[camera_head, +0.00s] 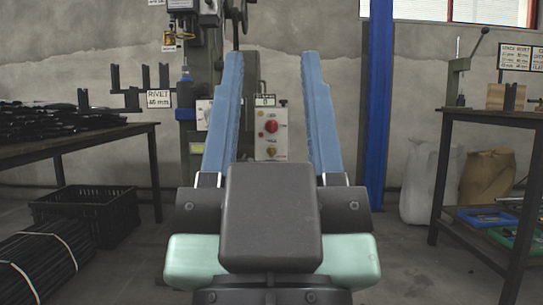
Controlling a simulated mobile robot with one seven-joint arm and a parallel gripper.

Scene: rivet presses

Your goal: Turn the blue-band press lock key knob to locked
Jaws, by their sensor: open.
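A green-grey press (215,60) stands ahead against the wall, partly hidden by my gripper. A blue band (186,114) shows on its left part. A light control panel (283,138) on it shows between my fingers. The panel carries a red round button (271,126) and, below it, a small brass-coloured knob (271,152) that looks like the lock key knob. The knob is too small to tell its setting. My gripper (271,56) is open and empty, its two blue fingers pointing ahead. The fingers appear apart from the panel and frame it left and right.
A table (75,145) with dark parts stands at left, with a black crate (95,212) and bundled rods (45,260) below. A blue post (378,100) rises right of the press. A workbench (490,115) stands at right, with sacks (488,178) behind.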

